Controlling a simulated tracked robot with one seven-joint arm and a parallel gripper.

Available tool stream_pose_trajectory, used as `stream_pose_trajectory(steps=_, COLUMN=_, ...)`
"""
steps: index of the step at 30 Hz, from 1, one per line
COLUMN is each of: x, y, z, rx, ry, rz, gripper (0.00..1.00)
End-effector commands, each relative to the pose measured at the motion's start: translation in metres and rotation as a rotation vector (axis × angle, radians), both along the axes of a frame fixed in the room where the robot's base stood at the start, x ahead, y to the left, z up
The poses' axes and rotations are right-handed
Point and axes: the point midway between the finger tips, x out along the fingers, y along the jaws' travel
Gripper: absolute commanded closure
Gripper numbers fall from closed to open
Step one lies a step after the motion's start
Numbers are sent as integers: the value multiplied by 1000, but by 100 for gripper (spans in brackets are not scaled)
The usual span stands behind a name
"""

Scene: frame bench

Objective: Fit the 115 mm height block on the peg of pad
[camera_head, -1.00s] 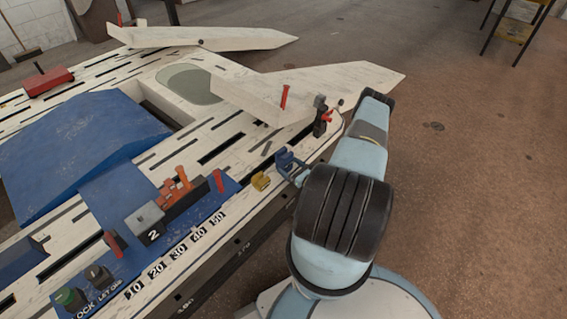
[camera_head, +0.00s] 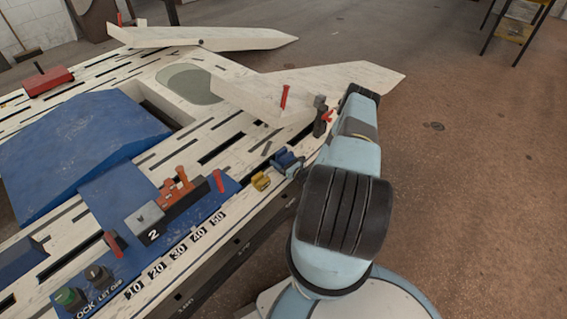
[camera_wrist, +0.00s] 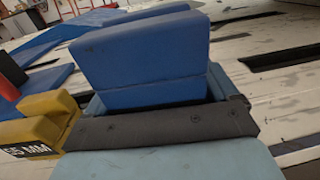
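A blue block (camera_head: 286,158) stands at the near edge of the white slotted bench. It fills the middle of the wrist view (camera_wrist: 145,62), and no size label shows on it. My gripper (camera_head: 294,168) is at this block. In the wrist view its near finger, light blue with a dark pad (camera_wrist: 165,125), lies in front of the block with a dark gap at the right. I cannot make out the pad's peg.
A dark grey post with a red lever (camera_head: 320,118) stands by the white wing (camera_head: 330,85), close to my arm. A blue plate (camera_head: 180,225) marked 10 to 50 carries orange and grey parts and a red pin. Open floor lies right of my arm.

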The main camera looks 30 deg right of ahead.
Motion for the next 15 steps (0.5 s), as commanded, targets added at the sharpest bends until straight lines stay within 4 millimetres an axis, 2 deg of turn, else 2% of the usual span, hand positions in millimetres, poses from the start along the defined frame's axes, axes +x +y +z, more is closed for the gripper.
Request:
stream_pose_trajectory(steps=2, x=0, y=0, z=0, rx=0, ry=0, rz=0, gripper=21)
stream_pose_trajectory(steps=15, x=0, y=0, z=0, rx=0, ry=0, rz=0, gripper=64)
